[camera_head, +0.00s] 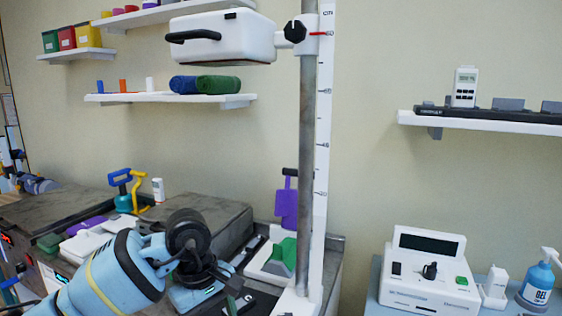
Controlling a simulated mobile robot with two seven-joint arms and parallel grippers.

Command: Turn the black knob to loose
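A black knob (294,32) sits on the clamp where a white box-shaped head (222,38) with a black handle joins an upright grey post (307,130). A red pointer beside the clamp lies against the scale on the white strip (325,110). My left arm comes in from the lower left, far below the knob. Its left gripper (238,300) is low in the picture, dark and partly hidden by my own wrist, so its opening is unclear. It is apart from the knob. My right gripper is out of view.
A grey bench (215,222) with a purple paddle (286,200) and a green-and-white item stands behind my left arm. A white device (428,268) with its own dark dial and a blue bottle (537,283) stand at the lower right. Wall shelves hold rolls (218,85) and boxes. Space right of the post is clear.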

